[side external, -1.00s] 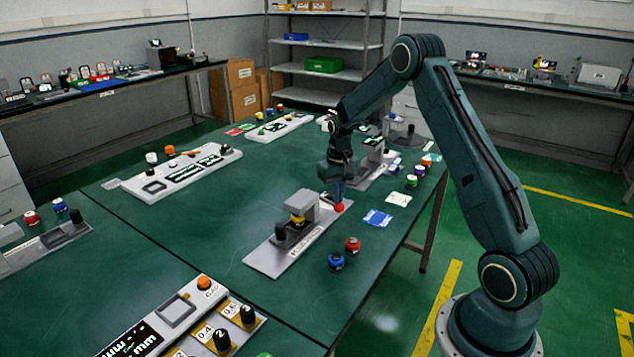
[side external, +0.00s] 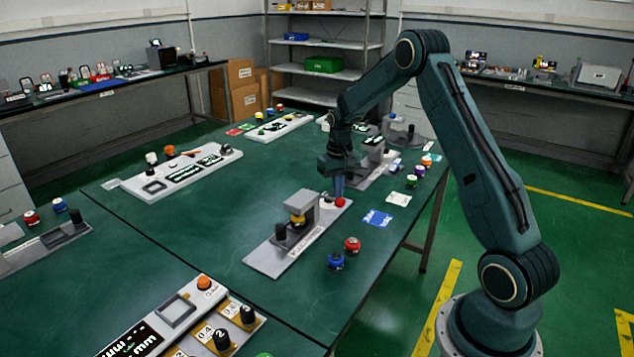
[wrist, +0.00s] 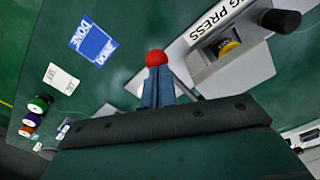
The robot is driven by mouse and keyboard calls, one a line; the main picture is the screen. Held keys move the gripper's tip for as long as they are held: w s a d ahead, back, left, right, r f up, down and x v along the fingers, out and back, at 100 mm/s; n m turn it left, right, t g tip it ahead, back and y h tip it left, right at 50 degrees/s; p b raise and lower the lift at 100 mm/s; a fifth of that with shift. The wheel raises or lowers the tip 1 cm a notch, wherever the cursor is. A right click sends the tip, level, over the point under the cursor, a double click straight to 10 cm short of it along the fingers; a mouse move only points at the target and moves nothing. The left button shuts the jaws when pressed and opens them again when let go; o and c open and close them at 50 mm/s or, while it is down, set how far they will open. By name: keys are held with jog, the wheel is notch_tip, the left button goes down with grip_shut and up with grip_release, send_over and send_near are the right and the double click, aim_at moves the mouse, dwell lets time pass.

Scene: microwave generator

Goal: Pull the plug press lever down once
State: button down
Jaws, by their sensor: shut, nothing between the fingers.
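The plug press is a grey block (side external: 305,205) on a pale base plate (side external: 268,259). Its lever ends in a red ball knob (side external: 340,202) at the far right end of the plate. In the wrist view the red knob (wrist: 156,58) shows just beyond my fingertips, and the press (wrist: 232,68) is to the right with its label, a yellow part and a black knob. My gripper (side external: 338,193) is shut, pointing down over the red knob, with nothing between the fingers. I cannot tell whether the tips touch the knob. The lever's arm is mostly hidden.
A red-topped button (side external: 352,245) and a blue one (side external: 336,261) stand in front of the press. A blue card (side external: 378,218) and a white card (side external: 397,199) lie to the right. Another grey fixture (side external: 375,158) stands close behind my gripper.

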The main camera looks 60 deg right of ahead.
notch_tip(320, 180, up, 8)
jog(key=shift+r, duration=0.15)
dwell(1.1)
jog(key=shift+a+r, duration=0.1)
jog(key=s+a+r+n+t, duration=0.1)
jog(key=s+a+r+n, duration=0.1)
jog(key=s+a+r, duration=0.45)
jog(key=s+a+r+n+t, duration=0.1)
jog(key=s+a+r+t, duration=0.15)
jog(key=a+r, duration=0.55)
jog(key=s+a+n+t, duration=0.1)
jog(key=s+a, duration=0.4)
jog(key=s, duration=0.3)
jog(key=s+a+f+n+t, duration=0.1)
jog(key=s+a+n, duration=0.1)
jog(key=s+a, duration=0.4)
jog(key=s, duration=0.3)
jog(key=shift+s, duration=0.2)
